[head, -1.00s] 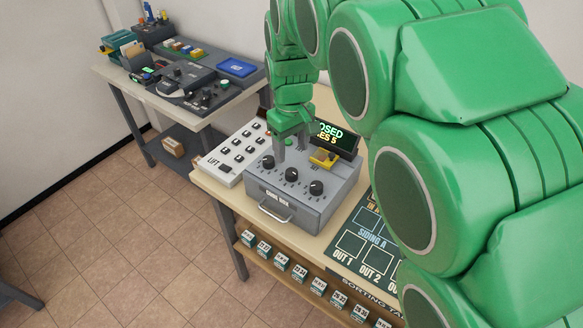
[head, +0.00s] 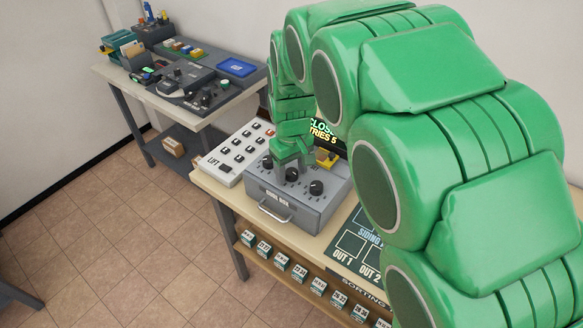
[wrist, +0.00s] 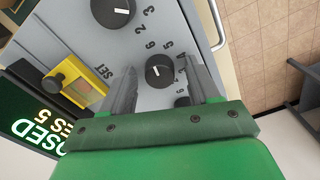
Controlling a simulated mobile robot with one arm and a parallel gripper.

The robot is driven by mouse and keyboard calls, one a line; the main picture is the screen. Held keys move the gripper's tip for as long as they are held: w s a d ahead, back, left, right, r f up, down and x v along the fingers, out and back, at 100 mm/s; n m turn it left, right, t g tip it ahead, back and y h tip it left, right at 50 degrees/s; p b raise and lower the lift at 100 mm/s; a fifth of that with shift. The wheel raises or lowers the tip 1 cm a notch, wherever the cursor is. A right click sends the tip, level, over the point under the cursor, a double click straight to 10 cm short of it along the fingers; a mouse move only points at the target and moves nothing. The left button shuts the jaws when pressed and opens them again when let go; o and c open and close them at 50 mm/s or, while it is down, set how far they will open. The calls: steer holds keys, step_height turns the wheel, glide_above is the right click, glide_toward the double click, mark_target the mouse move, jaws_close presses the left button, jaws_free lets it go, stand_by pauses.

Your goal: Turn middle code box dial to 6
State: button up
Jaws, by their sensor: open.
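The grey code box (head: 276,190) stands on the table with a row of three black dials. The middle dial (head: 291,175) is under my gripper (head: 290,166) in the head view. In the wrist view the middle dial (wrist: 160,71) sits between the two spread fingers of my open gripper (wrist: 163,74), with a gap on each side. A white mark shows on its knob; I cannot tell surely which digit it points at. Another dial (wrist: 113,11) is at the top of the wrist view, and a third is partly hidden behind a finger.
A yellow SET piece (wrist: 80,86) with a black knob is on the box. The display (head: 325,128) shows green and yellow text, partly hidden. A white LIFT keypad (head: 236,150) stands to the left and a dark sorting mat (head: 349,243) to the right.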

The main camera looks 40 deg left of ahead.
mark_target(292, 171)
steer(key=c, duration=1)
steer(key=shift+m, duration=0.7)
steer(key=shift+c, duration=0.2)
steer(key=o, duration=1)
steer(key=shift+o, duration=0.2)
steer(key=shift+r, duration=3.9)
